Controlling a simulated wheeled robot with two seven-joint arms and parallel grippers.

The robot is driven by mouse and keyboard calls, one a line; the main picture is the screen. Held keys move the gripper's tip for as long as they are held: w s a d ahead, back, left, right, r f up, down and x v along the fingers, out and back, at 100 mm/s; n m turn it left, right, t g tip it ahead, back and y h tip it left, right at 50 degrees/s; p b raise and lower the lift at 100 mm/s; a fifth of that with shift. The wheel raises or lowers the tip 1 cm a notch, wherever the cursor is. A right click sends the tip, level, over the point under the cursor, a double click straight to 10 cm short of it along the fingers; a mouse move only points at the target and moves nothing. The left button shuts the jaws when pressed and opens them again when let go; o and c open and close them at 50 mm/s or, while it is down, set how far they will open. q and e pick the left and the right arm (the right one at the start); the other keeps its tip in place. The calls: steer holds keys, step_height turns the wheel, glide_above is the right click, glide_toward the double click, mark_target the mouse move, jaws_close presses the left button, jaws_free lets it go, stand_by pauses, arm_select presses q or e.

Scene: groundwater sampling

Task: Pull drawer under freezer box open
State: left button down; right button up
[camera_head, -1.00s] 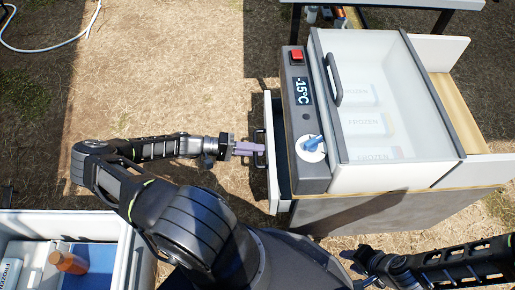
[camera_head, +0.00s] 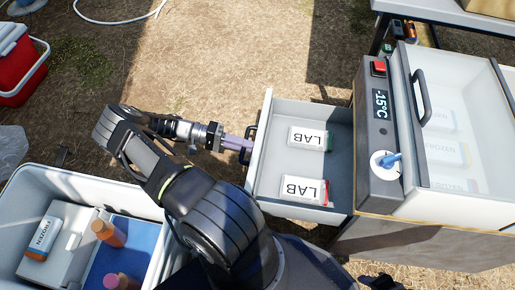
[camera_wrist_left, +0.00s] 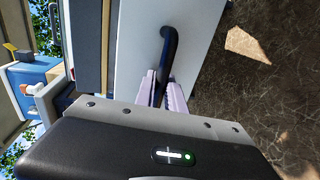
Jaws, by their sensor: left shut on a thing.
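The drawer (camera_head: 262,172) under the freezer box (camera_head: 455,130) stands well out to the left, and its grey inside shows. Two white packs marked LAB lie in it, an upper one (camera_head: 308,138) and a lower one (camera_head: 303,189). My left gripper (camera_head: 245,146) is shut on the dark drawer handle (camera_head: 252,130) at the drawer's front. In the left wrist view the gripper's pale purple fingers (camera_wrist_left: 160,88) close around the handle (camera_wrist_left: 170,48) on the white drawer front (camera_wrist_left: 205,50). My right gripper is not in view.
A white crate (camera_head: 40,172) with a FROZEN pack and orange-capped bottles stands at the lower left. A red cooler (camera_head: 25,75) sits at the upper left. A table (camera_head: 440,12) stands at the upper right. Bare ground (camera_head: 220,60) lies beyond the drawer.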

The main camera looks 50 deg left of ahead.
arm_select(q)
steer(key=shift+s+a, duration=0.3)
steer(key=shift+a, duration=0.05)
steer(key=c, duration=1.4)
jaws_free()
